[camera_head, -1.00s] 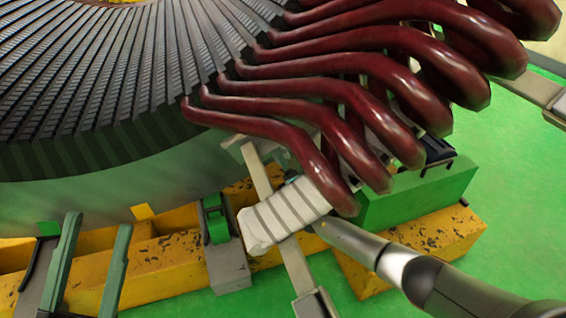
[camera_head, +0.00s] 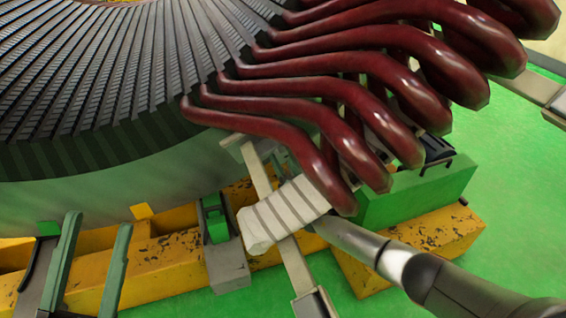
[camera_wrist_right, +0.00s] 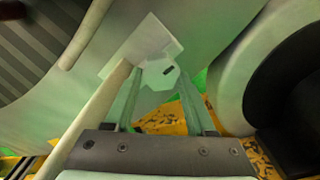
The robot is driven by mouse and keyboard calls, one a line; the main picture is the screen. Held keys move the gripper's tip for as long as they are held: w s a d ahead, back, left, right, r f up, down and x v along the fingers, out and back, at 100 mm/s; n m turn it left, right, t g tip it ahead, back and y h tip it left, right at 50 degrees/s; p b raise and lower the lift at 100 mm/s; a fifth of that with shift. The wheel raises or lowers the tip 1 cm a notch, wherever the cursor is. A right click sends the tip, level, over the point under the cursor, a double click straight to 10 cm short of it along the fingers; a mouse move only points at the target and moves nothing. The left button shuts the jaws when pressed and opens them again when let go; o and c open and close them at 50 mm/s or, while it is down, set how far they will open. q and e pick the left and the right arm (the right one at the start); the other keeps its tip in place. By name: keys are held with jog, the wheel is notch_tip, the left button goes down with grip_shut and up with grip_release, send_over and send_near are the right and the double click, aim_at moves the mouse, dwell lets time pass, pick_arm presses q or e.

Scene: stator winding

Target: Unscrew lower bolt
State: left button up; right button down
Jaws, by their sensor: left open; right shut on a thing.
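My left gripper (camera_head: 88,265) is open in the head view, its two green fingers apart above the yellow beam and holding nothing. In the right wrist view my right gripper (camera_wrist_right: 158,100) is shut, its fingers angled in on a pale faceted piece (camera_wrist_right: 160,74) with a dark slot. This piece lies against a pale plate (camera_wrist_right: 150,42); it may be the lower bolt, but I cannot tell. I cannot make out the right gripper's fingertips in the head view. No bolt shows clearly there.
Dark red coils (camera_head: 290,130) overhang a white ribbed block (camera_head: 283,216) and a metal bar (camera_head: 295,264). A dark rod with a silver band (camera_head: 395,262) enters from lower right. The yellow beam (camera_head: 150,268) and a green block (camera_head: 420,193) lie below.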

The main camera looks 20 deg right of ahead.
jog(key=shift+d+n, duration=0.15)
jog(key=shift+n, duration=0.15)
dwell(0.4)
jog(key=shift+c, duration=1.2)
grip_release()
pick_arm(q)
jog(key=shift+r, duration=0.15)
pick_arm(e)
jog(key=shift+s, duration=0.1)
pick_arm(q)
notch_tip(320, 180, up, 6)
jog(key=p, duration=0.5)
jog(key=shift+s+a+p, duration=0.15)
jog(key=shift+a+p, duration=0.15)
jog(key=shift+a, duration=0.1)
pick_arm(e)
jog(key=s, duration=1.2)
jog(key=shift+s+d, duration=0.15)
pick_arm(q)
jog(key=shift+n, duration=0.3)
jog(key=shift+t, duration=0.3)
